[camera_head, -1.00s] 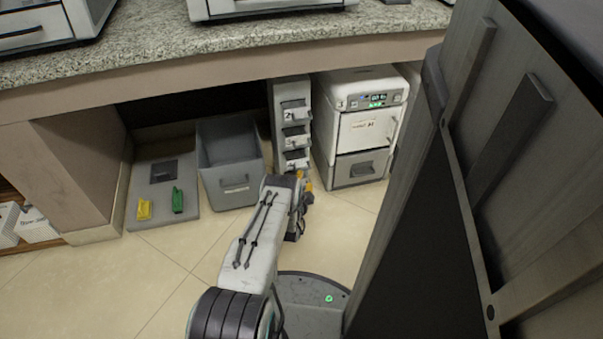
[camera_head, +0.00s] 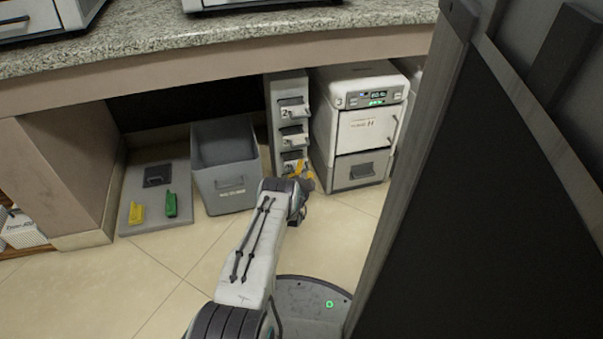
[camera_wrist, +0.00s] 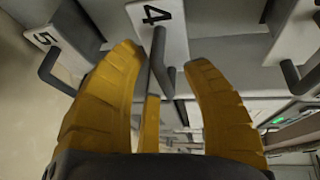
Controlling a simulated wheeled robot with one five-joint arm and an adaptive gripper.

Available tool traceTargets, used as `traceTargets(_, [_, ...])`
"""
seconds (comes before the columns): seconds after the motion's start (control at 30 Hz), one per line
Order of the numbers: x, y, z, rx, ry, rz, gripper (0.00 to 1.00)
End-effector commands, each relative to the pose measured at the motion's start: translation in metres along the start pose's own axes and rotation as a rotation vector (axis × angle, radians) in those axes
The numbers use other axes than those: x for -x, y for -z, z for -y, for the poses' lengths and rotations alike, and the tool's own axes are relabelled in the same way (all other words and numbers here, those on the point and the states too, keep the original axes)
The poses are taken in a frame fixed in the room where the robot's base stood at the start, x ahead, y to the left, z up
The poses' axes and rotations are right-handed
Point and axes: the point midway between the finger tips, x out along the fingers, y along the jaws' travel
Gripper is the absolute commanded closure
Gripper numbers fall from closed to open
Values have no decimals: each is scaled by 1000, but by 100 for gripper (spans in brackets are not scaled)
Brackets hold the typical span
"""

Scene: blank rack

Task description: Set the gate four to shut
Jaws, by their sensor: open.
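The grey rack (camera_head: 287,125) is a narrow upright column of gates with white number plates under the counter. In the wrist view, gate four (camera_wrist: 165,20) is a white plate marked 4 at top centre, with a dark bar handle (camera_wrist: 159,62). I cannot tell whether that gate stands open or shut.
A plate marked 5 (camera_wrist: 43,37) with its handle is at the left. A white and grey unit (camera_head: 362,130) stands right of the rack, a grey bin (camera_head: 225,175) left. A grey board (camera_head: 155,215) holds yellow and green pieces. A large dark panel (camera_head: 480,200) fills the right side.

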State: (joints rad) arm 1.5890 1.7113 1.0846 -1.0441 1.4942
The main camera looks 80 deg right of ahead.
Motion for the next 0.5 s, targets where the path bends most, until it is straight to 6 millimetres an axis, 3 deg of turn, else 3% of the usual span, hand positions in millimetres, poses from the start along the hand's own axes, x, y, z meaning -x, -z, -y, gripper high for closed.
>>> traceTargets(0.2, [0, 0, 0, 0, 0, 0, 55])
traceTargets(0.5, [0, 0, 0, 0, 0, 0, 82])
